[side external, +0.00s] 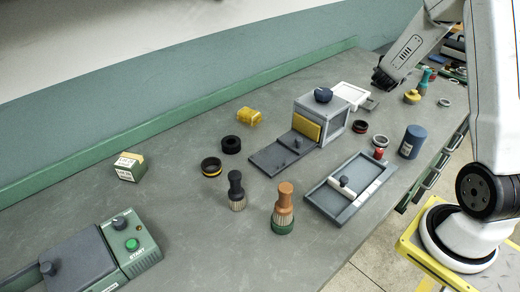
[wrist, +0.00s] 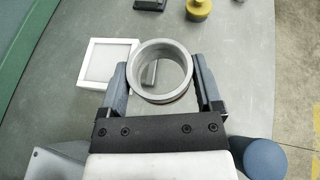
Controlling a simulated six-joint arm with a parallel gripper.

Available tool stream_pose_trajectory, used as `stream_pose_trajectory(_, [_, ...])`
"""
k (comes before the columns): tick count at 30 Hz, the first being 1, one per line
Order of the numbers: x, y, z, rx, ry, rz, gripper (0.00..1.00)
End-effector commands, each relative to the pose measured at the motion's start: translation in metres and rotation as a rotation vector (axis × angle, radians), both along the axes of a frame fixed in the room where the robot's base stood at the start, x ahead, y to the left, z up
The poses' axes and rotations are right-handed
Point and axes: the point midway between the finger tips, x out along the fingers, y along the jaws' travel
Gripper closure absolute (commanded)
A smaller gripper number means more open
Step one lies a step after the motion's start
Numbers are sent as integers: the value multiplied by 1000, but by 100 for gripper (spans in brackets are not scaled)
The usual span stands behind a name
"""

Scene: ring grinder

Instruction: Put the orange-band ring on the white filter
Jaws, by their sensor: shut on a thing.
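My gripper (wrist: 159,66) is shut on a grey ring (wrist: 138,80), with one finger on each side of it. No coloured band shows clearly on this ring. In the wrist view the white filter (wrist: 108,41), a square white frame with a pale centre, lies just left of the ring. In the side view the white filter (side external: 366,91) lies on the bench behind the grey box. My gripper (side external: 382,80) shows dark there, above and right of the filter, and the held ring cannot be made out.
A grey box (side external: 338,122) with a dark knob stands beside the filter. A small dark block (wrist: 150,73) shows through the held ring.

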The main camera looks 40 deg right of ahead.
Motion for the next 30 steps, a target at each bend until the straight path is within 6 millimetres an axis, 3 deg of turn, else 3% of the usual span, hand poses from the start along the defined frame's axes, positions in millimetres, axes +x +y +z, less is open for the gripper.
stream_pose_trajectory(8, [12, -10, -6, -2, -1, 0, 88])
stream_pose_trajectory(30, [78, -65, -53, 0, 1, 0, 88])
